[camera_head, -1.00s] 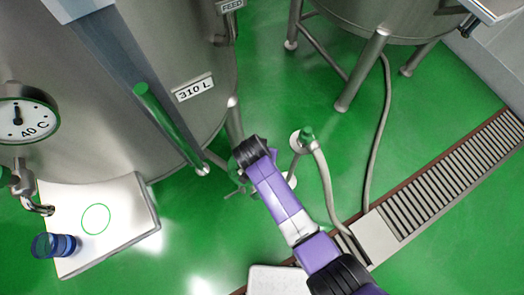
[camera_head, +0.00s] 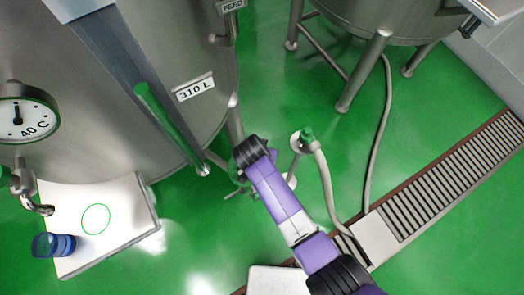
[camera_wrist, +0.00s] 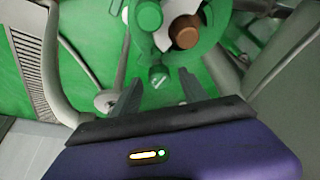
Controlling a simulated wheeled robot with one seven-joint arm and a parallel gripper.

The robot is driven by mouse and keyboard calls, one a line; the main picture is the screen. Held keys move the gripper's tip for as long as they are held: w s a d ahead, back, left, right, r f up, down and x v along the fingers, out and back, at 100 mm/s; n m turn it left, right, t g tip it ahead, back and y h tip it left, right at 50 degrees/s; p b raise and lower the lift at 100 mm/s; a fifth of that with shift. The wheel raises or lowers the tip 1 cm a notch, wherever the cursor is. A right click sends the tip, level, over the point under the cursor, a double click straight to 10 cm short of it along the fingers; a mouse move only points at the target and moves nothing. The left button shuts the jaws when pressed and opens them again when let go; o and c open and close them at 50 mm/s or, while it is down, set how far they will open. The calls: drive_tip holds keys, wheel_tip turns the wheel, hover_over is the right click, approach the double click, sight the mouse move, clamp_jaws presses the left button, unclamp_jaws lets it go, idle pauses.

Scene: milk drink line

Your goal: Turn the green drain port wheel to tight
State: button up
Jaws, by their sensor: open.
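The green wheel (camera_wrist: 208,40) is at the top of the wrist view, cut by the picture edge, with a brown round part (camera_wrist: 185,32) inside it. A green knob-like end (camera_wrist: 158,75) sticks down from it, toward the gap between my fingers. My gripper (camera_wrist: 158,92) is open, its two dark fingers on either side of that gap. I cannot tell whether they touch the green part. In the head view only a bit of green and metal shows beside my wrist, low by the tank; my arm hides the wheel's middle and my fingertips.
A large steel tank (camera_head: 190,60) stands at the left. A hose (camera_head: 326,185) with a green-topped fitting (camera_head: 307,134) lies right of my arm, near a floor drain grate (camera_head: 455,172). Green floor is open at the right.

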drive_tip(key=v, duration=0.7)
drive_tip(key=shift+r, duration=0.3)
drive_tip(key=shift+s, duration=0.15)
